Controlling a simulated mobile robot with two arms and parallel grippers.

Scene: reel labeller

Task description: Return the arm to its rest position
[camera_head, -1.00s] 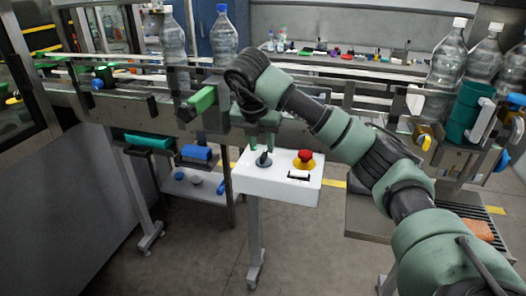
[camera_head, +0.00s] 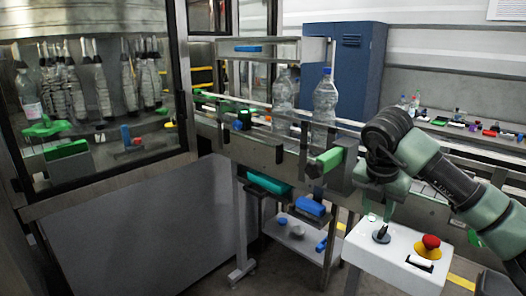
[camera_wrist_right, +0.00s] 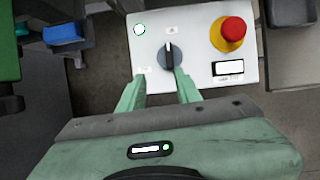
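My right gripper (camera_head: 379,211) is just above the white control box (camera_head: 399,255), fingers pointing down at the dark rotary knob (camera_head: 381,234). In the right wrist view, its two green fingers are apart (camera_wrist_right: 160,78), with the knob (camera_wrist_right: 169,55) just beyond the tips and nothing held. I cannot tell whether a finger touches the knob. The knob's handle points away from the gripper. The right arm reaches in from the right edge. My left gripper is not in view.
A red emergency button on a yellow base (camera_head: 430,246) sits beside the knob. The conveyor (camera_head: 262,148) with clear bottles (camera_head: 325,100) runs behind. A green block (camera_head: 329,159) juts out near my wrist. A glazed machine (camera_head: 95,110) stands at left.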

